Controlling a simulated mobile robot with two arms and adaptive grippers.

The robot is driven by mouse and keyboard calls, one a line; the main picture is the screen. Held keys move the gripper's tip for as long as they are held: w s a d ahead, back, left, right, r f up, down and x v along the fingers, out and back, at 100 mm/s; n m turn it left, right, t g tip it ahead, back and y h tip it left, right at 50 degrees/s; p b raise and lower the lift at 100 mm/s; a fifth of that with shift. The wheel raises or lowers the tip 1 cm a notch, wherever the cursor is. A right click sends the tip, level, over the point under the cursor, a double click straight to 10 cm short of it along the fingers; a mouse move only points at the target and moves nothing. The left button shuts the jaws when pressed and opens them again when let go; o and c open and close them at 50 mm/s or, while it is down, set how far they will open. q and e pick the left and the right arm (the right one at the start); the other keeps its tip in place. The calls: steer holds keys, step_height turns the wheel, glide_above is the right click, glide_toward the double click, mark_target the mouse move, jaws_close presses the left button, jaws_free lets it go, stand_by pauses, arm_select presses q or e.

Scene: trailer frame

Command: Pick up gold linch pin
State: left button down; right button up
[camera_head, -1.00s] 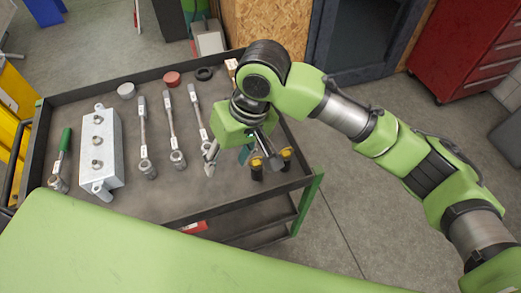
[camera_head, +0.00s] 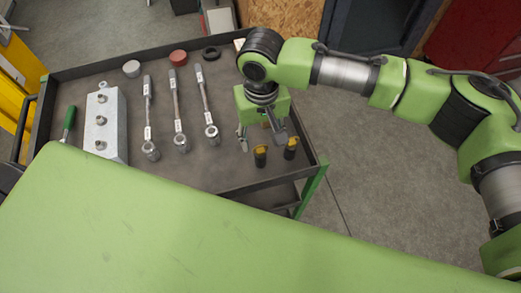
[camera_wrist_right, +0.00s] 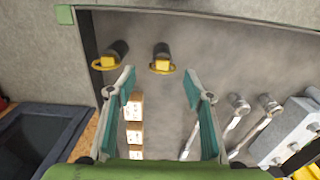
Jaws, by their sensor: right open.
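Two gold-topped pins with dark bodies stand at the near right corner of the cart's tray. In the head view, one linch pin (camera_head: 261,155) is on the left and the other linch pin (camera_head: 291,148) is nearer the right rim. In the right wrist view, one linch pin (camera_wrist_right: 160,62) is ahead of the gap between the fingers and the other linch pin (camera_wrist_right: 106,62) is left of it. My right gripper (camera_head: 263,139) is open and empty, just behind the pins; its teal-padded fingers (camera_wrist_right: 160,85) show apart. My left gripper is out of view.
The tray (camera_head: 205,165) has a raised dark rim. Several wrenches (camera_head: 180,115) and a grey metal block (camera_head: 99,122) lie left of my gripper. Small labelled boxes (camera_wrist_right: 134,125) show between the fingers. A green surface (camera_head: 180,230) fills the foreground.

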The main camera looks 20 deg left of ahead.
mark_target(261, 150)
steer(key=shift+s+f+p, duration=0.15)
steer(key=shift+f+p, duration=0.15)
steer(key=shift+f, duration=1.05)
steer(key=shift+s+f+p, duration=0.15)
steer(key=shift+f+p, duration=0.15)
steer(key=shift+f, duration=1.05)
steer(key=c, duration=1.1)
